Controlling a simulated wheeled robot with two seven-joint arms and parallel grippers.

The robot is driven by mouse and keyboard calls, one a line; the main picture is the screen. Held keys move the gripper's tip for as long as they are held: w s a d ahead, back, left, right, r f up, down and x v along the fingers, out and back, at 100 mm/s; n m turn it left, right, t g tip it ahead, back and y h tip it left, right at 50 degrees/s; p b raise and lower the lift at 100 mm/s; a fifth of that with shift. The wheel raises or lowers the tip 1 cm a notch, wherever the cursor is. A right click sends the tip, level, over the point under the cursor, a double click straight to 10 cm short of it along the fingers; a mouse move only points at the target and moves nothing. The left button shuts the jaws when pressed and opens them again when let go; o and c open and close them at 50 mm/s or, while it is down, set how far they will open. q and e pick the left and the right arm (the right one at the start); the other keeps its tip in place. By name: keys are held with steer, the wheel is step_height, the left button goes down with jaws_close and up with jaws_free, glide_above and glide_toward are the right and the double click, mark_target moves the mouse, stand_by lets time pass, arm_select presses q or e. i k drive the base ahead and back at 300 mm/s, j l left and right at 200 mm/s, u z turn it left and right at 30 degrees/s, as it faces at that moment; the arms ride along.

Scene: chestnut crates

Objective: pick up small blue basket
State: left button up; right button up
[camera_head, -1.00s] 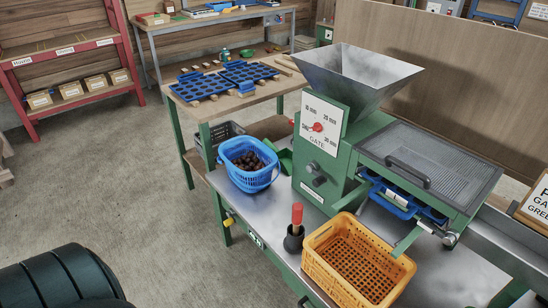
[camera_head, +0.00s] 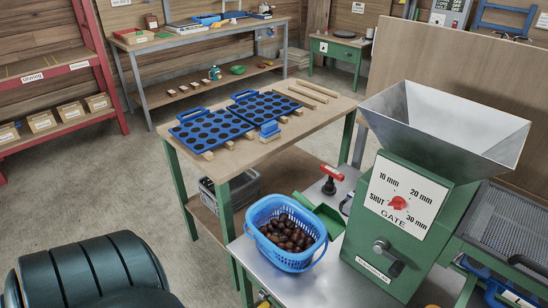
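The small blue basket (camera_head: 262,213) stands upright on the grey metal top of the green machine bench, left of the hopper machine. It holds many brown chestnuts (camera_head: 287,233). Neither of my grippers is in view. A dark rounded part at the lower left looks like mine.
The green machine (camera_head: 400,225) with its metal hopper stands right of the basket. A green chute and a red-handled tool (camera_head: 333,178) are behind it. A wooden table (camera_head: 300,122) holds blue perforated trays (camera_head: 210,127). A grey crate (camera_head: 232,188) sits below. Floor at left is clear.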

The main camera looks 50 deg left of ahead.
mark_target(288, 234)
steer(key=i+j, duration=0.1)
steer(key=j, duration=1.75)
steer(key=i, duration=0.05)
